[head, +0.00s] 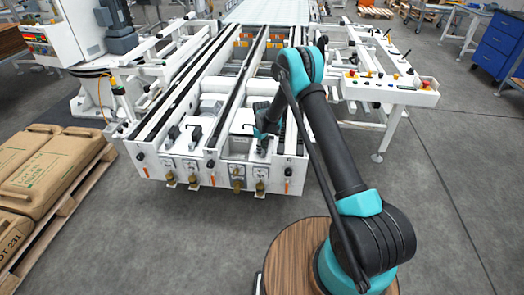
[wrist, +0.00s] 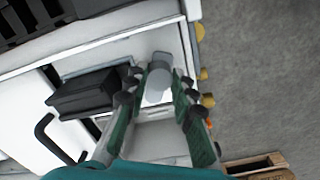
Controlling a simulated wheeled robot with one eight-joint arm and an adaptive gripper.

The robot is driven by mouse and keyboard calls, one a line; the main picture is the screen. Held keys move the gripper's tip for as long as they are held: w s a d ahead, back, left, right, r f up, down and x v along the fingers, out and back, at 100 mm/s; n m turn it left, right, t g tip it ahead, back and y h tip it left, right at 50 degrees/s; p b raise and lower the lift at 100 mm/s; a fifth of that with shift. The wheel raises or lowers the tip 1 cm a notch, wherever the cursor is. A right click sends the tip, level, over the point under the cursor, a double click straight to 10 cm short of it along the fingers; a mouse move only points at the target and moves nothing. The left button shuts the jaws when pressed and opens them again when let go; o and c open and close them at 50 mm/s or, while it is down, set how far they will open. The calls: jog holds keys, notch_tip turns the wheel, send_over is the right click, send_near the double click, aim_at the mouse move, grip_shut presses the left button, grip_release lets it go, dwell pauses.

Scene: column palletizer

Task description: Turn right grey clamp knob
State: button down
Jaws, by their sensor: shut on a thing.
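The grey clamp knob (wrist: 157,86) shows in the wrist view, on a white panel close to the edge of the machine. My gripper (wrist: 160,80) is shut on it, with one green-and-dark finger on each side. In the head view my gripper (head: 262,142) is low over the right front part of the white conveyor machine (head: 226,176). The knob is too small and too much covered there to make out.
A black block (wrist: 85,93) and a black bent handle (wrist: 45,130) are left of the fingers. Several brass-coloured fittings (head: 237,184) line the machine's front. A control panel (head: 385,84) stands to the right. Stacked sacks (head: 50,170) lie on a pallet at left.

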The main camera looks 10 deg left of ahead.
jog(key=m, duration=1.2)
jog(key=shift+m, duration=0.3)
dwell(0.4)
jog(key=c, duration=1.3)
grip_release()
jog(key=shift+o, duration=0.2)
notch_tip(320, 180, up, 12)
